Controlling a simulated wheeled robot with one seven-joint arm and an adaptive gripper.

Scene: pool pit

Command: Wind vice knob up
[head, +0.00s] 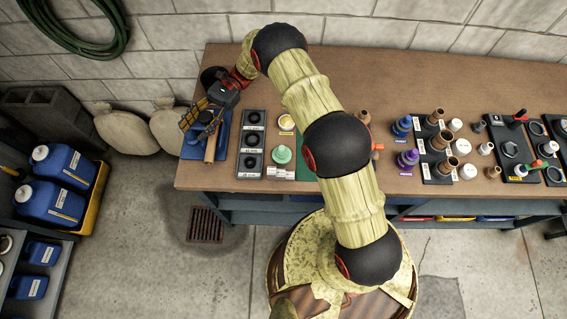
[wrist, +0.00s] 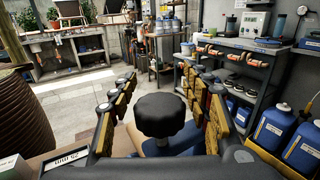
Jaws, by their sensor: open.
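The blue vice (head: 192,152) sits at the left end of the brown workbench in the head view. My gripper (head: 197,117) is over it, fingers reaching down and left, and hides part of it. In the wrist view a round black knob (wrist: 160,115) stands upright on the vice, between the two yellow-padded fingers of my gripper (wrist: 162,105). The gripper is open, with a visible gap between the knob and the finger on each side. A little of the vice's blue shows below the knob. Contact further down the fingers cannot be seen.
A grey block with several black round sockets (head: 240,144) stands just right of the vice on the workbench (head: 330,65). Blue jugs (head: 56,166) stand on a rack at left. Two sacks (head: 124,131) lie against the wall. The floor before the bench's left end is clear.

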